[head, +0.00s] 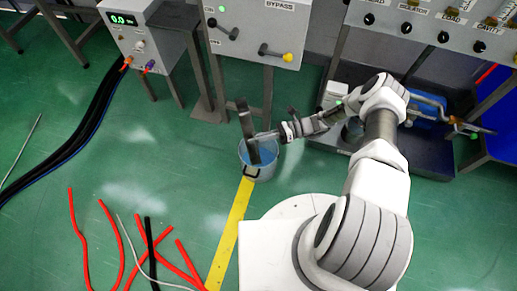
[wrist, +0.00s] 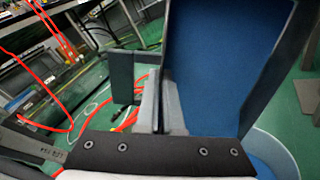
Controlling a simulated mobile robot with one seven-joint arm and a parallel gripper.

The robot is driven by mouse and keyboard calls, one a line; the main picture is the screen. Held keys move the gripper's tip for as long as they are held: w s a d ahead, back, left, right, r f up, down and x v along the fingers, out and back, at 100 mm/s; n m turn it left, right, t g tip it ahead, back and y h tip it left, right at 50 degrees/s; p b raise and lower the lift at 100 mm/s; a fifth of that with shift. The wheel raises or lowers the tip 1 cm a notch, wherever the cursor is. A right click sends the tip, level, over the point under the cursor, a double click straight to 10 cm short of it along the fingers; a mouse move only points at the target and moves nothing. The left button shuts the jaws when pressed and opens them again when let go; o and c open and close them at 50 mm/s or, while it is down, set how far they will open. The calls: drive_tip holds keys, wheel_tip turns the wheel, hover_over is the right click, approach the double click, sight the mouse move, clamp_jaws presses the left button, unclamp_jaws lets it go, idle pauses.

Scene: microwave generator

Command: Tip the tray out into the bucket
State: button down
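My gripper (head: 262,136) holds the dark grey tray (head: 247,122) over the bucket (head: 258,170). In the head view the tray shows as a thin slab turned on edge, its lower end over or inside the bucket's mouth; I cannot tell which. In the wrist view the tray (wrist: 225,65) shows its blue inner floor and dark walls, steeply tilted. No loose contents show in the part of it that I see. The bucket is grey with a light blue inside; its pale rim (wrist: 278,148) shows at lower right in the wrist view. What lies in it is hidden.
A grey cabinet with a bypass panel (head: 262,30) stands behind the bucket. A meter box (head: 146,32) is at upper left. Red and black hoses (head: 150,245) lie on the green floor at lower left. A yellow floor stripe (head: 232,232) runs toward the bucket.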

drive_tip(key=shift+w+d+y, duration=0.2)
drive_tip(key=shift+d+y, duration=0.7)
drive_tip(key=shift+d, duration=0.25)
idle(0.4)
